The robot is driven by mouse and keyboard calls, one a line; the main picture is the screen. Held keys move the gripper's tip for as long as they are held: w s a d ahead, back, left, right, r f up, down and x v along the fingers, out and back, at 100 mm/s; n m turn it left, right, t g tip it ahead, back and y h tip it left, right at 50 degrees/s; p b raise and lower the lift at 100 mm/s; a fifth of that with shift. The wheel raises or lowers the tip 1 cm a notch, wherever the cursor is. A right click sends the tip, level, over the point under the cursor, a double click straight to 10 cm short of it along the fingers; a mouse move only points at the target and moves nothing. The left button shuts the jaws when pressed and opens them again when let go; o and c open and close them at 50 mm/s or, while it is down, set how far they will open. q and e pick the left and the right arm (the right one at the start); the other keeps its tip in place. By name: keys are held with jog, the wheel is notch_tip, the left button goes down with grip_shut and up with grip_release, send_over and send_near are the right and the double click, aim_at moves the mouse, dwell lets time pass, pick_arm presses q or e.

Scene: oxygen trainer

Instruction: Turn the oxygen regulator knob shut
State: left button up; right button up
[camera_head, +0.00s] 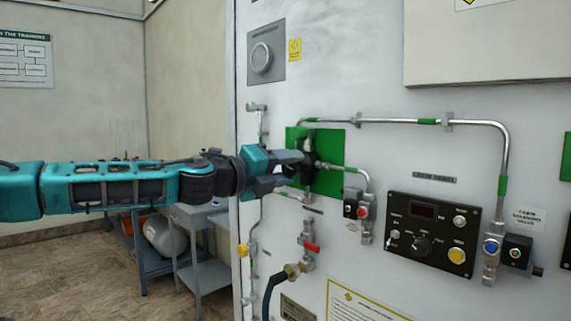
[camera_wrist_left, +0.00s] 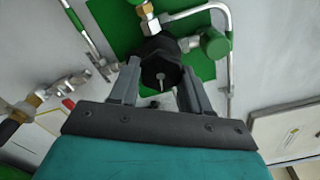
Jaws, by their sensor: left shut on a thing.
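The oxygen regulator knob (camera_wrist_left: 160,67) is a black round knob in the left wrist view, with a small metal pin at its centre. It sits in front of a green panel (camera_head: 333,139) on the white wall. My left gripper (camera_wrist_left: 158,84) is shut on the knob, with one finger on each side of it. In the head view my left gripper (camera_head: 300,165) reaches in from the left and covers most of the knob. My right gripper is not in view.
Metal pipes (camera_head: 400,122) run across the wall. A black control box (camera_head: 430,233) and a red-handled valve (camera_head: 311,248) are close by. A green round part (camera_wrist_left: 214,44) is right of the knob. Grey tables (camera_head: 200,272) stand at the left.

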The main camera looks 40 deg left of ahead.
pick_arm(q)
jog(key=n, duration=0.4)
jog(key=shift+r+n, duration=0.1)
jog(key=shift+n, duration=0.3)
jog(key=n, duration=0.5)
jog(key=n+b, duration=0.1)
jog(key=n, duration=1)
jog(key=shift+a+r+b, duration=0.15)
jog(key=shift+b, duration=0.25)
jog(key=o, duration=1.1)
jog(key=shift+c, duration=0.2)
